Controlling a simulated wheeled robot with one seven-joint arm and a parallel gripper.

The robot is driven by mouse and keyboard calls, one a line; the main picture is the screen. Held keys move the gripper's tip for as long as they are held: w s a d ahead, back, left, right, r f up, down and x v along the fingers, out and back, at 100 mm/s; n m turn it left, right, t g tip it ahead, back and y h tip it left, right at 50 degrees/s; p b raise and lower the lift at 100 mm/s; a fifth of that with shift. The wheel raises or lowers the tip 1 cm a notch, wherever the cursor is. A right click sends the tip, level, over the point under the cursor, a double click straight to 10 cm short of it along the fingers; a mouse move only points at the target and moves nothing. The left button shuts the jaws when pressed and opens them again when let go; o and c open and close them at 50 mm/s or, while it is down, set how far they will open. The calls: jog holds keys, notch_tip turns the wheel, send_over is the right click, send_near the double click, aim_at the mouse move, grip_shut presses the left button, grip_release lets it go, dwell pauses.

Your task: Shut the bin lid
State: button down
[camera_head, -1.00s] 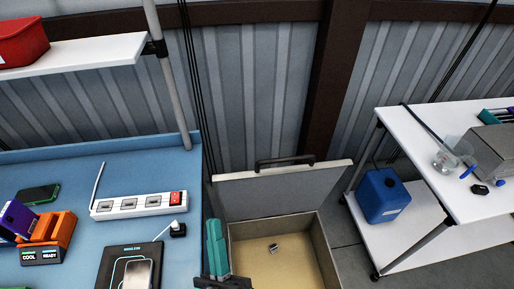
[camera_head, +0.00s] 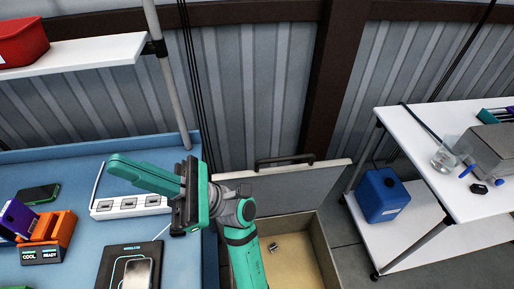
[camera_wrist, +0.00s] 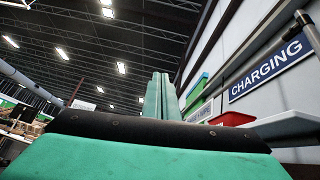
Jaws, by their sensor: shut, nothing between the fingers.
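The bin (camera_head: 316,238) is an open box with a tan inside, standing on the floor right of the blue bench. Its grey lid (camera_head: 300,190) stands raised at the back of the bin, with a dark handle (camera_head: 284,160) along its upper edge. A small metallic item (camera_head: 273,247) lies on the bin's floor. My gripper (camera_head: 117,162) is shut and empty, above the blue bench, left of the lid and apart from it, with its teal fingers pointing left. My arm hides the bin's left side and part of the lid. In the wrist view my shut fingers (camera_wrist: 160,82) point up towards the ceiling.
The blue bench (camera_head: 75,240) holds a power strip (camera_head: 130,206), an orange charger (camera_head: 50,237) and a phone (camera_head: 138,273). A post (camera_head: 168,80) and a white shelf (camera_head: 90,55) rise behind. A white table (camera_head: 450,165) and a blue canister (camera_head: 383,195) stand at right.

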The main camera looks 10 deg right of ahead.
jog(key=w+a+f+n+h, duration=0.3)
jog(key=a+n+h, duration=0.2)
jog(key=n+h, duration=0.75)
jog(key=w+d+f+n+t+h, duration=0.2)
jog(key=w+d+f+t+h, duration=0.2)
jog(key=w+d+h, duration=0.25)
jog(key=w+d+r+n+t+h, duration=0.1)
jog(key=w+d+r+t+h, duration=0.15)
jog(key=d+h, duration=0.45)
jog(key=w+d+r+n+t+h, duration=0.1)
jog(key=w+d+h, duration=0.2)
jog(key=d, duration=0.8)
jog(key=f, duration=0.3)
jog(key=d+f, duration=0.1)
jog(key=f, duration=0.3)
jog(key=d+f, duration=0.1)
jog(key=f, duration=0.3)
jog(key=shift+w, duration=0.25)
jog(key=shift+s+f, duration=0.1)
jog(key=shift+s, duration=0.05)
jog(key=shift+s+a, duration=0.1)
